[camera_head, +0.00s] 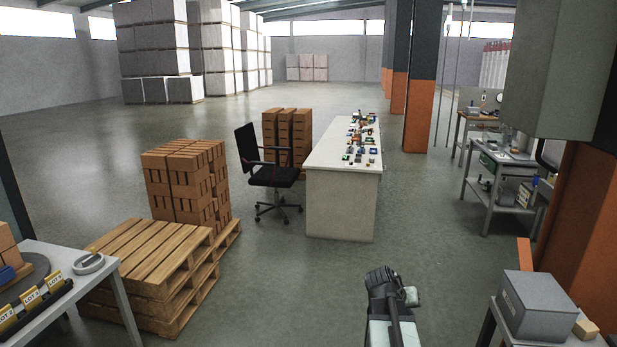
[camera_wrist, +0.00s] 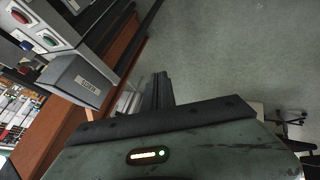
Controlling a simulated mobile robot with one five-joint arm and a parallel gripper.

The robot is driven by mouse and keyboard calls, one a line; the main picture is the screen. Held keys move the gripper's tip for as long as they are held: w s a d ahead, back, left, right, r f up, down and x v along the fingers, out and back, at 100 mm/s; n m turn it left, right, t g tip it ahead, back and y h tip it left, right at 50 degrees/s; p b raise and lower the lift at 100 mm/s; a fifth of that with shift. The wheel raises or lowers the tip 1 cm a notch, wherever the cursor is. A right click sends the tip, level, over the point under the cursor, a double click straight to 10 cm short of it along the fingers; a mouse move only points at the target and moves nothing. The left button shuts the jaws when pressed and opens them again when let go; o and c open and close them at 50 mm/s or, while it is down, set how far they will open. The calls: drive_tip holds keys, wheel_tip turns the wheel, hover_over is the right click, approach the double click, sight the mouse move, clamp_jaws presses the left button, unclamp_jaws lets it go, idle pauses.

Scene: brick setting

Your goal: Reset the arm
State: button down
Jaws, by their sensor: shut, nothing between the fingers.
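My gripper (camera_wrist: 159,88) shows in the wrist view as dark fingers close together above the housing, shut with nothing between them. In the head view my arm (camera_head: 388,305) rises from the bottom edge, right of centre, over open floor. The fingertips are hard to make out there. The arm touches nothing that I can see.
A grey box (camera_head: 538,305) sits on a table at the lower right; a small tan block (camera_head: 585,329) lies beside it. A white desk (camera_head: 340,205) with small parts, an office chair (camera_head: 270,175) and pallets (camera_head: 150,270) stand ahead. Floor (camera_head: 440,215) between them is clear.

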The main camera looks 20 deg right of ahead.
drive_tip(key=w+a+f+n+t+y, duration=0.1)
drive_tip(key=w+a, duration=0.2)
drive_tip(key=a, duration=0.5)
drive_tip(key=w+a+n+y, duration=0.1)
drive_tip(key=w+a, duration=0.2)
drive_tip(key=a, duration=0.4)
drive_tip(key=s+a+f+n+g+y, duration=0.1)
drive_tip(key=s+a+y, duration=0.1)
drive_tip(key=a, duration=0.6)
drive_tip(key=s+a+f+n+g+y, duration=0.1)
drive_tip(key=s+a+n, duration=0.1)
drive_tip(key=a, duration=0.7)
drive_tip(key=s+a+f+n+y, duration=0.1)
drive_tip(key=s+a+n+y, duration=0.1)
drive_tip(key=a, duration=0.6)
drive_tip(key=shift+s+a+f+g+y+p, duration=0.3)
drive_tip(key=shift+g, duration=0.1)
